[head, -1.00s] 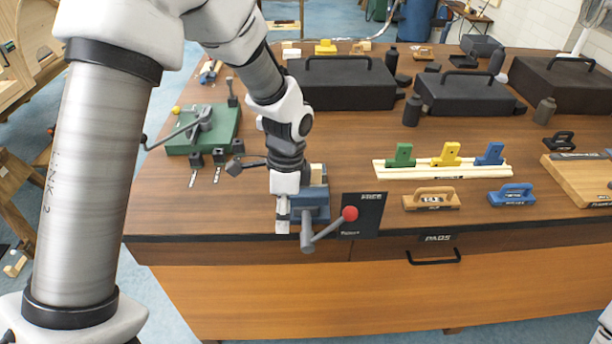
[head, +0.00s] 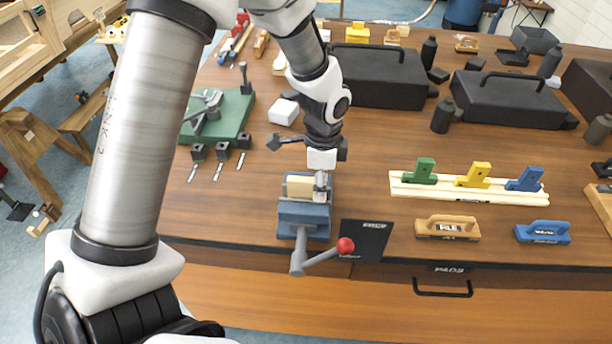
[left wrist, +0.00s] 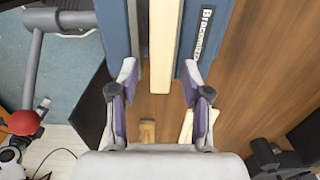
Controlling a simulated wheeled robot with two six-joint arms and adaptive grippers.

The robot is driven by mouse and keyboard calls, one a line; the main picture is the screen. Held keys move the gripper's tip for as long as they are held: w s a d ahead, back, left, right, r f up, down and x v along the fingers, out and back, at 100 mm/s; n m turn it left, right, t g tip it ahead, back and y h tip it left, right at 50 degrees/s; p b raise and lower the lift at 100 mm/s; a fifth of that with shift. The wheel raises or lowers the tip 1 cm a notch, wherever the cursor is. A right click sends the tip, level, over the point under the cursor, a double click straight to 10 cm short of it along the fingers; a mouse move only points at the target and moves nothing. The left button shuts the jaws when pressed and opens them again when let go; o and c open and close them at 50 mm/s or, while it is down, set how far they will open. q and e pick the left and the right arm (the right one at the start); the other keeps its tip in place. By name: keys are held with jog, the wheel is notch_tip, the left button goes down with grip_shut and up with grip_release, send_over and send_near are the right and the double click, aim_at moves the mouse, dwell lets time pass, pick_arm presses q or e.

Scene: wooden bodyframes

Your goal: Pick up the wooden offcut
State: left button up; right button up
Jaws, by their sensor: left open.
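The wooden offcut (head: 299,186) is a pale block held in the blue vise (head: 305,218) near the table's front edge. In the left wrist view the offcut (left wrist: 162,45) is a pale strip between the two blue jaws of the vise (left wrist: 207,30). My left gripper (head: 321,185) is at the right side of the offcut in the head view. My right gripper is not in view.
The vise handle with a red knob (head: 345,245) sticks out in front. A black sign (head: 366,238) is right of the vise. A green plate with a clamp (head: 222,115) lies back left. Behind are a white block (head: 283,110) and a dark case (head: 380,78).

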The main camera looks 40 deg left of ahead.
pick_arm(q)
jog(key=shift+w+f, duration=0.3)
jog(key=shift+w, duration=0.05)
jog(key=shift+s+d+r, duration=0.1)
jog(key=shift+s+r, duration=0.05)
jog(key=shift+s, duration=0.1)
jog(key=shift+c, duration=1.3)
jog(key=shift+s+r, duration=0.15)
jog(key=shift+s, duration=0.1)
grip_shut()
jog(key=shift+w, duration=0.2)
